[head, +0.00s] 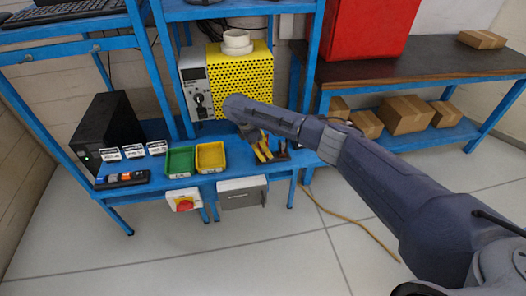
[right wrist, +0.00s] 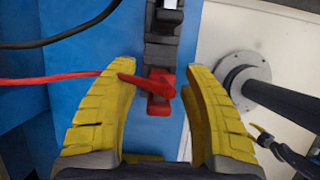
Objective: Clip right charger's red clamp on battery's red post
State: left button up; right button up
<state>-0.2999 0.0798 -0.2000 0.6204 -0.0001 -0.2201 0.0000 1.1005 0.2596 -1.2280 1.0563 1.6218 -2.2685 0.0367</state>
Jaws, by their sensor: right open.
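My right gripper (right wrist: 160,70) is open, its yellow fingers on either side of a red clamp (right wrist: 157,86) in the right wrist view. The fingers look apart from the clamp. A red cable (right wrist: 50,79) runs from the clamp to the left. The clamp lies against a dark strip (right wrist: 160,53) on a blue surface. A black part (right wrist: 167,17) sits farther up the strip. In the head view my right gripper (head: 263,151) is over the blue bench's right end, and the red clamp cannot be made out. I cannot identify the battery or its red post. My left gripper is not in view.
Green (head: 181,162) and yellow trays (head: 211,157) stand left of my right gripper. A yellow perforated box (head: 240,68) stands behind it. A black tower (head: 106,130) is at the left. A grey cylinder on a round flange (right wrist: 248,78) is close to the right finger.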

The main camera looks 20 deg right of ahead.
jog(key=shift+x, duration=1.25)
grip_shut()
